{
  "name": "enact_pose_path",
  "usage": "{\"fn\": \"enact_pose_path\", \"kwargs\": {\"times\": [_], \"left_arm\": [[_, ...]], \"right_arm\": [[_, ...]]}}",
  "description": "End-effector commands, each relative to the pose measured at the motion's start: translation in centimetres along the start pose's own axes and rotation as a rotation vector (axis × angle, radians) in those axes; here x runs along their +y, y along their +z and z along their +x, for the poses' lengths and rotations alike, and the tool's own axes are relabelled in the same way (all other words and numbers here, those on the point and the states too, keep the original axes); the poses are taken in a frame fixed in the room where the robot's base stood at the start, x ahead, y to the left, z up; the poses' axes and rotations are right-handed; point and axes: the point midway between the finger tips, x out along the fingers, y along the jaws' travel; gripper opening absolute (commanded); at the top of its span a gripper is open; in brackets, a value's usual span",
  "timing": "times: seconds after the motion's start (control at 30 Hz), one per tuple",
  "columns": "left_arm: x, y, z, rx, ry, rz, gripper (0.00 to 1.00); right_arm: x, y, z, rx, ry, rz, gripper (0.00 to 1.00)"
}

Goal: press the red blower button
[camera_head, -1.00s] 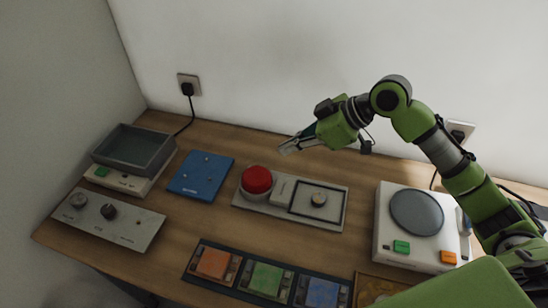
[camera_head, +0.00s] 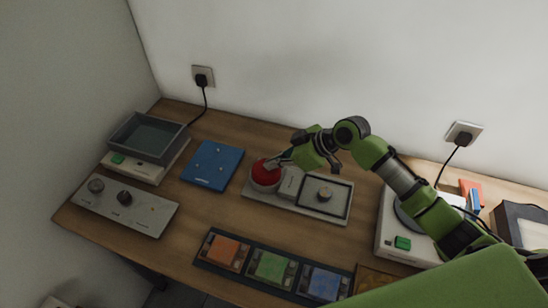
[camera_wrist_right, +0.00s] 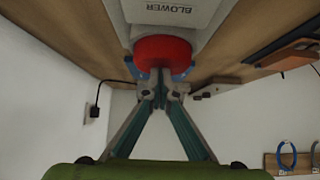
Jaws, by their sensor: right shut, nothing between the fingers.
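The red blower button (camera_head: 265,172) is a round red dome at the left end of a grey panel (camera_head: 262,190) on the desk. In the right wrist view the red button (camera_wrist_right: 163,50) sits beside the word BLOWER on its panel (camera_wrist_right: 175,12). My right gripper (camera_head: 273,163) is shut and empty, with its fingertips at the upper right of the button. In the right wrist view the fingertips (camera_wrist_right: 160,80) overlap the button's edge; whether they touch it I cannot tell. My left gripper is not in view.
A blue plate (camera_head: 212,166) and a scale with a grey tray (camera_head: 147,140) lie to the left. A knob panel (camera_head: 150,218) is at the front left. A strip with orange, green and blue blocks (camera_head: 270,268) lies in front. A white device (camera_head: 388,238) stands right, under my arm.

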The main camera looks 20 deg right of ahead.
Motion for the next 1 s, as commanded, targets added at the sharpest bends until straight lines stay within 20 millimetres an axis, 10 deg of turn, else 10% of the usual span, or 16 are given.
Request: {"fn": "enact_pose_path", "kwargs": {"times": [1.0], "left_arm": [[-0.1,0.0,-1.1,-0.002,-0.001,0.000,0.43]], "right_arm": [[-0.3,-0.6,0.1,-0.002,-0.001,0.002,0.00]]}}
